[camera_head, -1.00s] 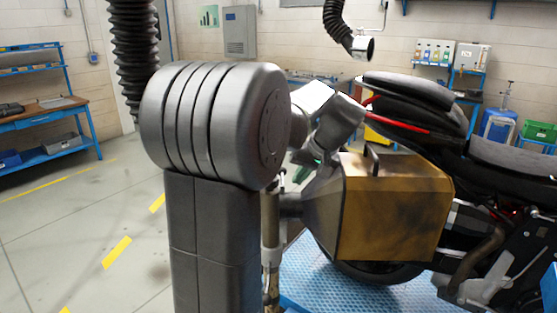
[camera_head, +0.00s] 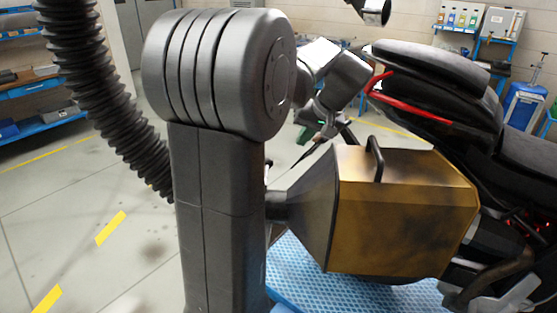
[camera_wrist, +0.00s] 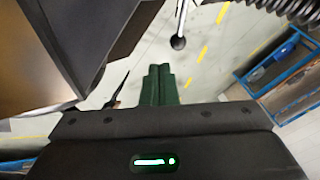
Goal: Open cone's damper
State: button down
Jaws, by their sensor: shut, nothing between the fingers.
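The cone is a brass-coloured box (camera_head: 405,215) with a black handle on top and a dark grey taper (camera_head: 312,215) narrowing to the left, behind the motorcycle. In the wrist view its dark side (camera_wrist: 90,40) fills the upper left. A lever with a round dark knob (camera_wrist: 178,42), perhaps the damper's, hangs into the top of the wrist view. My gripper's green fingers (camera_wrist: 158,85) are shut and empty, just below the knob and apart from it in the picture. In the head view my arm partly hides the gripper, above the taper.
The motorcycle (camera_head: 435,95) stands at the right, over a blue textured platform (camera_head: 360,290). A black ribbed hose (camera_head: 100,95) hangs at the left and also crosses the wrist view's upper right. A blue-framed bench (camera_wrist: 285,75) stands at the wrist view's right. Grey floor is open at the left.

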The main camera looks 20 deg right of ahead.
jog(key=a+r+p+x, duration=0.1)
jog(key=a+p+x, duration=0.1)
jog(key=x, duration=1)
jog(key=shift+w+a+f, duration=0.3)
jog(key=shift+a+f, duration=0.1)
jog(key=shift+a, duration=0.1)
